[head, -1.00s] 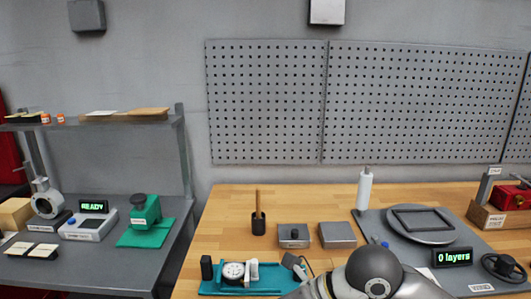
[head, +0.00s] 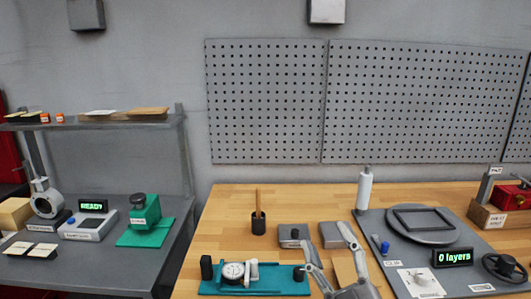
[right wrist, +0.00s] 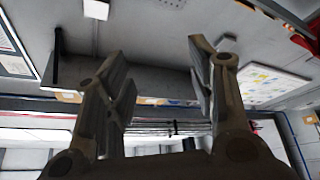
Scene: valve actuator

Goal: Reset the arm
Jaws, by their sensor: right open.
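My right gripper (head: 326,234) rises from the bottom edge of the head view, right of centre, with its fingers pointing up. Its two grey fingers are spread apart with nothing between them. In the right wrist view the open fingers (right wrist: 160,62) frame only walls, ceiling and room fixtures. In the head view the gripper stands in front of the wooden bench, beside a teal tray (head: 214,290) holding a round white dial part (head: 234,272). A small grey box (head: 330,236) is partly hidden behind one finger. My left gripper does not show.
A grey side table (head: 110,265) is at left.

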